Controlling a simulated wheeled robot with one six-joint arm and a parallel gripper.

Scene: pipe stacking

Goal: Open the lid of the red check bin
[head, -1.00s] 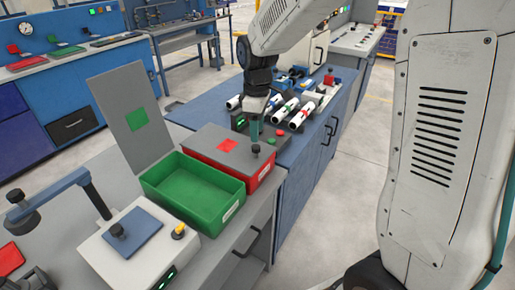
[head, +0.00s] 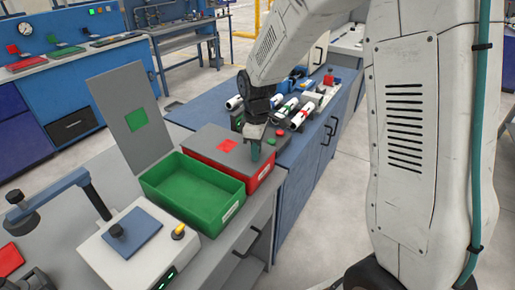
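The red check bin (head: 262,174) stands on the bench behind the green bin. Its grey lid (head: 205,140), marked with a red square, lies flat and closed on top. My gripper (head: 255,150) is low over the lid's front right part, pointing down, with a teal finger showing. A small dark knob stood there in the earlier view and is now hidden behind the gripper. I cannot tell whether the fingers touch it or are shut on it.
The green bin (head: 190,196) is next to the red one, its lid (head: 130,112) with a green square standing upright. A grey box (head: 140,248) with a yellow-topped knob is in front. White pipes (head: 299,117) lie on the blue bench behind my gripper.

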